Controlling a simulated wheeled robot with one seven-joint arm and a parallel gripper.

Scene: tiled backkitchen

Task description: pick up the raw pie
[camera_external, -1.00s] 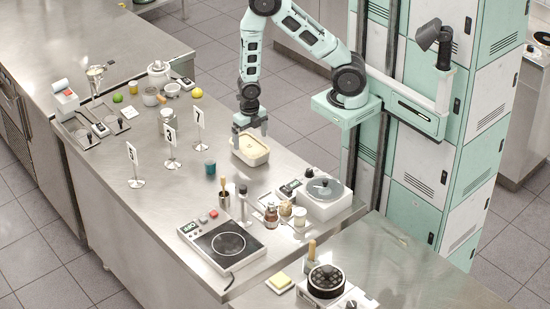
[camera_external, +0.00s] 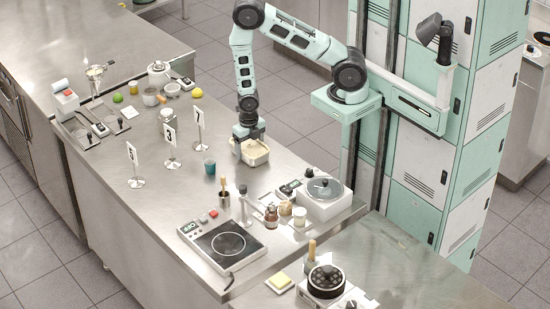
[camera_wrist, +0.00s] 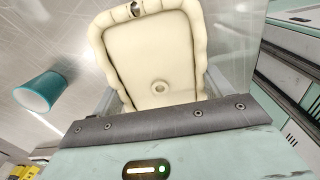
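The raw pie (camera_external: 258,155) is a cream, rounded rectangular pie with a crimped rim on the steel counter. In the wrist view the pie (camera_wrist: 158,60) fills the upper middle, with a small round mark in its surface and a dark spot at its far rim. My gripper (camera_external: 250,140) is low over the pie's left side and hides part of it. In the wrist view its grey fingers are spread, one on each side of the pie's near end. I cannot tell whether they touch it. The finger ends are partly hidden.
Number stands (camera_external: 171,147) are further left. A scale-like appliance (camera_external: 323,197), jars and an induction hob (camera_external: 227,243) are in front. Bare counter surrounds the pie.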

